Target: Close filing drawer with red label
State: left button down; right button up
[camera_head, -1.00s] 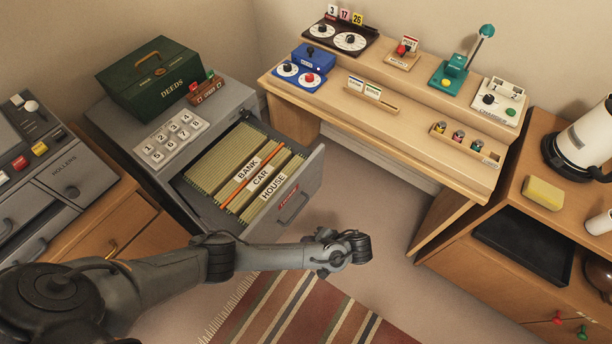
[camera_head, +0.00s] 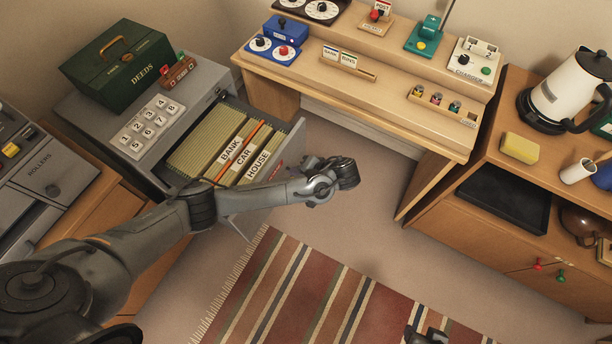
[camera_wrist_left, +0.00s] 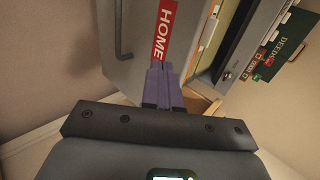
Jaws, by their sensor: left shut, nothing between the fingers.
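The filing drawer (camera_head: 298,145) stands pulled out of the grey cabinet, with hanging files tabbed BANK, CAR and HOUSE inside. Its red label (camera_wrist_left: 165,30) shows large on the grey front in the left wrist view, beside a bar handle (camera_wrist_left: 121,30). My left arm (camera_head: 265,195) crosses in front of the drawer and hides much of its front in the head view. My left gripper (camera_wrist_left: 160,72) is shut and empty, its fingertips at the lower end of the red label. I cannot tell whether they touch the front.
A green DEEDS box (camera_head: 115,65) and a numbered keypad (camera_head: 150,128) sit on the cabinet (camera_head: 75,105). A wooden desk (camera_head: 385,110) stands behind, to the right. A striped rug (camera_head: 290,290) covers the floor in front. Bare floor lies between drawer and desk.

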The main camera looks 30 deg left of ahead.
aim_at(274, 166)
pick_arm(q)
jog(key=shift+s+a+f, duration=0.1)
jog(key=shift+a+f, duration=0.2)
jog(key=shift+a, duration=0.7)
jog(key=shift+a+f, duration=0.25)
jog(key=shift+a, duration=0.7)
jog(key=shift+s+a+f, duration=0.1)
jog(key=shift+a+f, duration=0.2)
jog(key=shift+a, duration=0.7)
pick_arm(e)
jog(key=shift+f, duration=0.35)
pick_arm(q)
jog(key=shift+w, duration=0.1)
